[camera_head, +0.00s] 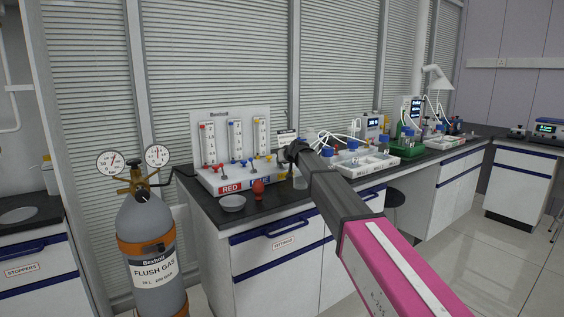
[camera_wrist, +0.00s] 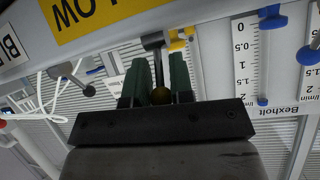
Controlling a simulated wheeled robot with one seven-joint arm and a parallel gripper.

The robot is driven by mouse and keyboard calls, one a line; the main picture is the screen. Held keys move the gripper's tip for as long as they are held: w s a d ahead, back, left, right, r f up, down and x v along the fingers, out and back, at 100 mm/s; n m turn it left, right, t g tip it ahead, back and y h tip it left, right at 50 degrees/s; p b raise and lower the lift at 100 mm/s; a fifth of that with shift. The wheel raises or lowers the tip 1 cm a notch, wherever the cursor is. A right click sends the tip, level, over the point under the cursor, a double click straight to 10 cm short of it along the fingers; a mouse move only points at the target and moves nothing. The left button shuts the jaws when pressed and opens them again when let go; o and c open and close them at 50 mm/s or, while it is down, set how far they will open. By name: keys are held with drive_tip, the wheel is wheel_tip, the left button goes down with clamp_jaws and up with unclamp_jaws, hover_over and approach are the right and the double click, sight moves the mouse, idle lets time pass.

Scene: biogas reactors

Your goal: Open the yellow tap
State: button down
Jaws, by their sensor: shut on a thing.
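How far the tap is turned I cannot tell.
Red, blue and yellow flowmeters (camera_head: 235,140) stand on the panel behind. A white dish (camera_head: 232,203) and a red bulb (camera_head: 258,189) are on the black bench in front. A gas cylinder (camera_head: 148,235) stands at left. White trays (camera_head: 365,163) with bottles lie to the right.

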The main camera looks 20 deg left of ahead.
drive_tip(key=c, duration=1.2)
unclamp_jaws()
drive_tip(key=shift+o, duration=0.2)
drive_tip(key=shift+r, duration=0.35)
drive_tip(key=r, duration=0.4)
drive_tip(key=shift+s+a, duration=0.1)
drive_tip(key=shift+s, duration=0.2)
drive_tip(key=s+a+r, duration=0.5)
drive_tip(key=s+r, duration=0.1)
drive_tip(key=s, duration=0.3)
drive_tip(key=shift+s+r, duration=0.15)
drive_tip(key=shift+s, duration=0.2)
drive_tip(key=shift+a, duration=0.1)
